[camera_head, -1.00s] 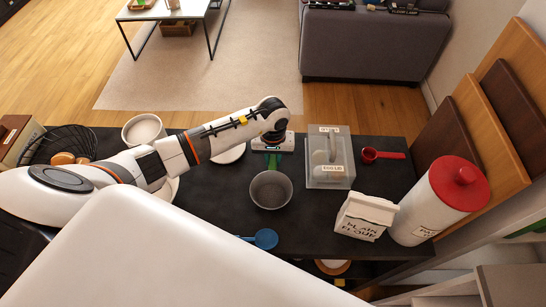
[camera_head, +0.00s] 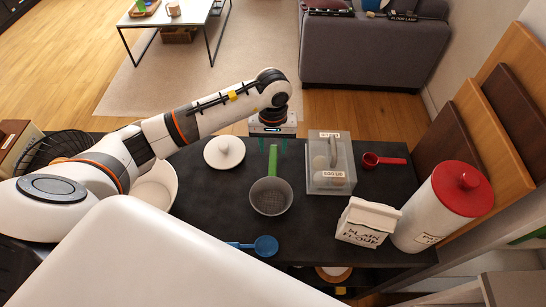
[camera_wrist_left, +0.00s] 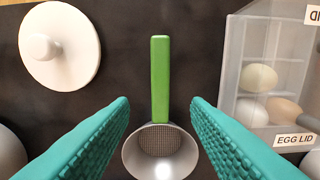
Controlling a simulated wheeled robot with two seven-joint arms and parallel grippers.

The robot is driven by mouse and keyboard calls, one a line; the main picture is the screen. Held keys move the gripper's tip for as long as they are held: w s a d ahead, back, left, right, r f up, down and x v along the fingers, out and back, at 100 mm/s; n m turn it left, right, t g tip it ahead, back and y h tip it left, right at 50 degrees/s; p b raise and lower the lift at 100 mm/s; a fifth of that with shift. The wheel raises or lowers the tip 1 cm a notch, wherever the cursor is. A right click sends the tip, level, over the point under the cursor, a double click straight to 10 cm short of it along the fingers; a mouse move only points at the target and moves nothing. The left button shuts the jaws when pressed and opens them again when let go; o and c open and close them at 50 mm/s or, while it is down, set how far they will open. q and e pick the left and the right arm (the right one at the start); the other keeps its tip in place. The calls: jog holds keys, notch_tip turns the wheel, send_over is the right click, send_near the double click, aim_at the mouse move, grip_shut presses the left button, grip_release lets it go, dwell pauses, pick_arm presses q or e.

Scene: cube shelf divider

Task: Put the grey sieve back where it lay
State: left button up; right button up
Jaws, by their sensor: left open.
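The grey sieve (camera_head: 271,196) lies on the dark counter, its green handle (camera_head: 273,160) pointing away from me. In the left wrist view the sieve's round mesh bowl (camera_wrist_left: 160,150) is at the bottom centre, with the handle running up. My left gripper (camera_head: 271,146) is open and empty above the handle end, apart from it. Its teal fingers (camera_wrist_left: 160,105) stand on either side of the sieve in the wrist view. My right gripper is not in view.
A clear egg box (camera_head: 330,163) stands right of the sieve and a white lid (camera_head: 224,152) left of it. A blue spoon (camera_head: 265,246), red scoop (camera_head: 385,160), flour bag (camera_head: 367,222) and red-lidded canister (camera_head: 436,213) are around. Bare counter surrounds the sieve.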

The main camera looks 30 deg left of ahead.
pick_arm(q)
jog(key=shift+r, duration=1.55)
jog(key=shift+s+f, duration=0.1)
